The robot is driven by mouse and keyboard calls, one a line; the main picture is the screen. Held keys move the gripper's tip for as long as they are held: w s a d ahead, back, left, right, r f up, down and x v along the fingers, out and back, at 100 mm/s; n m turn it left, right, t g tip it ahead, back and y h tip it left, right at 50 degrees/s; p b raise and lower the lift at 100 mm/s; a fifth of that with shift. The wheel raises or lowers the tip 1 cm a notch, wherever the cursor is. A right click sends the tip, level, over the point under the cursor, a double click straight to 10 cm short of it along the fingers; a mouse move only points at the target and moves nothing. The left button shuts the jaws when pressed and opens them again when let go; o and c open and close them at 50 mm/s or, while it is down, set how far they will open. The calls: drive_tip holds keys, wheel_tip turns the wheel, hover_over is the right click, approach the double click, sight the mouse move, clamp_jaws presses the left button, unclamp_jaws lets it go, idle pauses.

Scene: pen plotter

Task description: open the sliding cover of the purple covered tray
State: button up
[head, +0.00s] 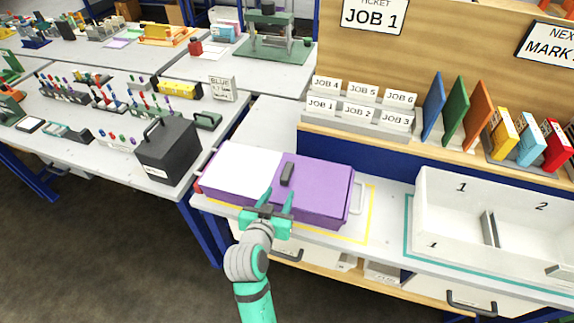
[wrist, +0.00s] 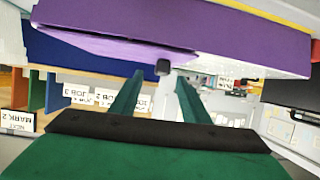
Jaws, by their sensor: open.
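The purple covered tray (head: 332,208) lies on the table in front of the board. Its purple cover (head: 322,183) takes up the right part of the top, and a flat white area shows on the left. A small dark handle (head: 287,174) stands up near the cover's left edge. My gripper (head: 279,197) is open and empty at the tray's near side, its fingertips just short of the handle. In the wrist view the small dark handle (wrist: 162,67) appears between and beyond the two fingertips (wrist: 159,82). Whether they touch the tray cannot be told.
A white bin (head: 440,200) with numbered compartments stands at the right. Job cards (head: 358,112) and coloured folders (head: 455,110) stand behind the tray. A black box (head: 168,150) with a handle is on the left table. A yellow outline surrounds the tray.

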sight(286, 172)
drive_tip(key=shift+w+a+r+m, duration=0.25)
drive_tip(key=shift+w+r+m, duration=0.05)
drive_tip(key=shift+w+r, duration=0.6)
drive_tip(key=shift+w+d, duration=0.1)
drive_tip(key=shift+w, duration=0.15)
drive_tip(key=x, duration=1)
drive_tip(key=shift+w+d+f, duration=0.15)
drive_tip(key=shift+d+f, duration=0.05)
drive_tip(key=shift+d, duration=0.05)
clamp_jaws()
